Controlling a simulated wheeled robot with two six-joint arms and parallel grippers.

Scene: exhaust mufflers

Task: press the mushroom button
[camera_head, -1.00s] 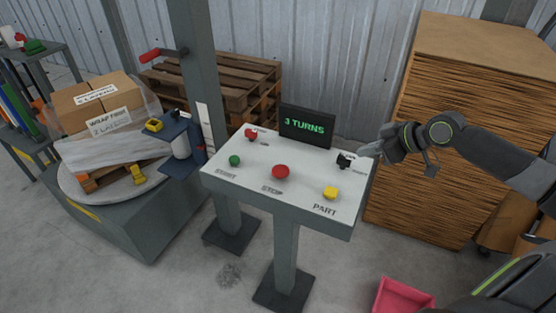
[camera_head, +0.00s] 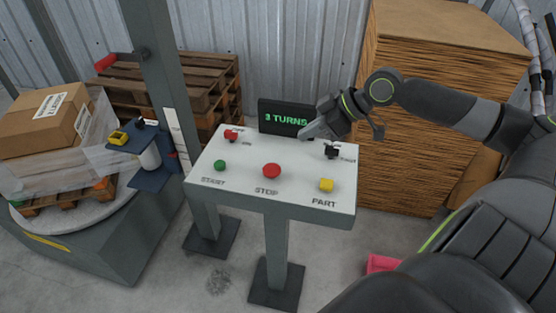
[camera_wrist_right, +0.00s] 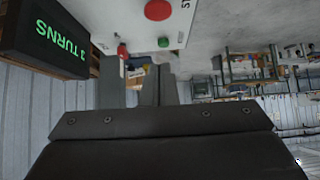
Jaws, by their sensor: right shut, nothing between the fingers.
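The red mushroom button (camera_head: 271,170) sits in the middle of the white control panel (camera_head: 240,153), above the word STOP. It also shows at the top of the right wrist view (camera_wrist_right: 158,9). My right gripper (camera_head: 304,133) is shut and empty. It hangs over the back of the panel, in front of the display, up and to the right of the red button and apart from it. In the right wrist view its fingers (camera_wrist_right: 151,88) point toward the panel's edge. My left gripper is not in view.
A green START button (camera_head: 220,165), a yellow PART button (camera_head: 326,185), a red switch (camera_head: 231,135) and a black switch (camera_head: 331,151) share the panel. A display (camera_head: 283,118) reads 3 TURNS. A wrapped load stands on a turntable (camera_head: 96,213) at left.

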